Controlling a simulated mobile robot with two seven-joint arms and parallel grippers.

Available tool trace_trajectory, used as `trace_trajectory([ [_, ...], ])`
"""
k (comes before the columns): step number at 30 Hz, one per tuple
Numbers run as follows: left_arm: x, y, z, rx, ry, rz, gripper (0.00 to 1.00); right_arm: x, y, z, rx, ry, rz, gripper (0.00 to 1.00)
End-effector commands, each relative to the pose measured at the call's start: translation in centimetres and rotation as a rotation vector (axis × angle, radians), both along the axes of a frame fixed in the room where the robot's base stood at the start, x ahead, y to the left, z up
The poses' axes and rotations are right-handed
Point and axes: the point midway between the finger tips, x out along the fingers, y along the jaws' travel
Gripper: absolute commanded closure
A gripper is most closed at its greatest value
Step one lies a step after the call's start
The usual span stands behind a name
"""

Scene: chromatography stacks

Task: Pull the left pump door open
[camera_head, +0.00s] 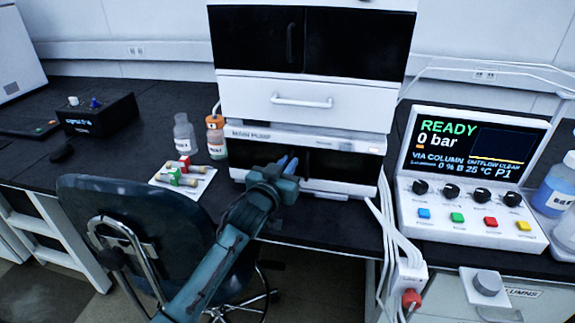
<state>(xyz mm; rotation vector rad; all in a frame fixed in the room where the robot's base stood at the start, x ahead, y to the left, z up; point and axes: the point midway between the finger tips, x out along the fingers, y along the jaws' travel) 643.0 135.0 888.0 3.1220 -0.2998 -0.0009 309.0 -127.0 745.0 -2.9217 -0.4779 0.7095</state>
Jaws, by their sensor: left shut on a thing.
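The main pump (345,145) is the white unit at the bottom of the stack, with dark door panels across its front. Its left door (248,154) is the dark panel on the left and looks closed or nearly so. My left gripper (288,165) reaches up from below to the middle of the pump front, at the inner edge of the left door. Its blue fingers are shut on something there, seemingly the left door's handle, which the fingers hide. My right gripper is not in view.
A chair (140,215) stands in front of the bench, left of my arm. Bottles (185,135) and a white card with small vials (200,180) sit left of the pump. A control panel (470,190) reading READY stands right, with white tubes between.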

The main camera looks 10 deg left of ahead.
Motion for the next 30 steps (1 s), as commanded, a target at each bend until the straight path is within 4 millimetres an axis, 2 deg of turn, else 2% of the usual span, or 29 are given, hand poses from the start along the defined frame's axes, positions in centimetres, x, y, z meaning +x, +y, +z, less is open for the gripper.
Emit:
trace_trajectory([
  [5, -1.7, 0.5, 0.4, 0.001, 0.004, -0.003, 1.0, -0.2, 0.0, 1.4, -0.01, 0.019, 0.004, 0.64],
  [12, -4.2, 1.9, 0.2, 0.001, 0.002, 0.0, 1.0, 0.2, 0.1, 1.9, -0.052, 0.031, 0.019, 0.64],
  [21, -4.3, 2.3, 0.0, 0.001, 0.0, 0.005, 1.0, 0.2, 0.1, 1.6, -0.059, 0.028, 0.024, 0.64],
  [22, -4.3, 2.3, 0.0, 0.001, 0.0, 0.005, 0.9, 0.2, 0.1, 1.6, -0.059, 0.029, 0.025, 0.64],
  [30, -4.3, 2.2, 0.0, 0.002, 0.0, 0.003, 0.7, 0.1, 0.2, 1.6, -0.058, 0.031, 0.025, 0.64],
])
